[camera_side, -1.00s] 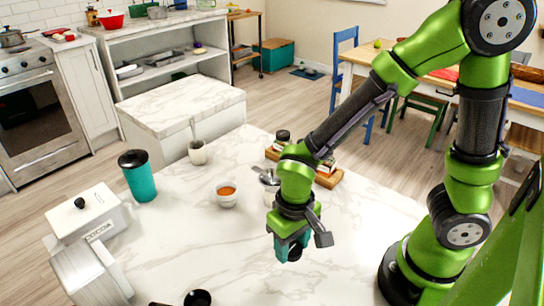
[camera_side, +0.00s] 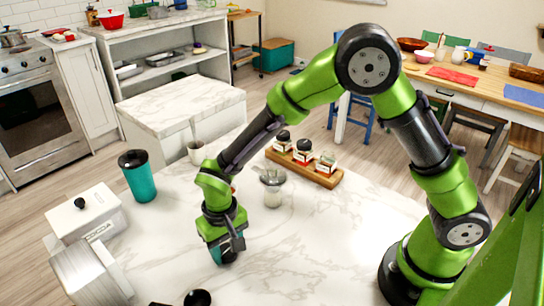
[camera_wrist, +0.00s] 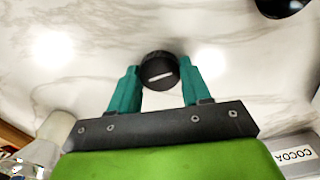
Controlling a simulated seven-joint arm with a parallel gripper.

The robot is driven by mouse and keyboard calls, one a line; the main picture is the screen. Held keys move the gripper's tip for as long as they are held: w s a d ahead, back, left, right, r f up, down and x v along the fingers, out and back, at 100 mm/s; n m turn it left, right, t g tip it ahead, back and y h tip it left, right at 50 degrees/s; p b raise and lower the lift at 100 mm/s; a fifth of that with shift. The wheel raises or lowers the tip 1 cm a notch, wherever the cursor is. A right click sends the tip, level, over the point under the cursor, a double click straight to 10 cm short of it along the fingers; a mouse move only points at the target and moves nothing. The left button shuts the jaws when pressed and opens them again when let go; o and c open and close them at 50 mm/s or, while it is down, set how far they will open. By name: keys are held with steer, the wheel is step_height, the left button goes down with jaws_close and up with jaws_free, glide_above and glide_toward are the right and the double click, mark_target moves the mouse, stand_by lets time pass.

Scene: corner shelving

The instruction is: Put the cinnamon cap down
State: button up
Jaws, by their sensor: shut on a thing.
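The cinnamon cap (camera_wrist: 158,72) is a small round black lid with a pale slot-like mark on top. In the wrist view it sits between the teal fingertips of my gripper (camera_wrist: 160,80), which is shut on it. In the side view my gripper (camera_side: 224,256) points down, low over the white marble counter (camera_side: 310,235), left of centre. The cap is mostly hidden there by the fingers, and I cannot tell whether it touches the counter. A jar without a black cap (camera_side: 327,164) stands at the right end of the wooden spice rack (camera_side: 318,179).
Two capped jars share the rack. A glass jar with a spoon (camera_side: 272,188) stands in front of it. Clear marble lies right of my gripper.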

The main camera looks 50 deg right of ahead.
steer(key=shift+f, duration=0.3)
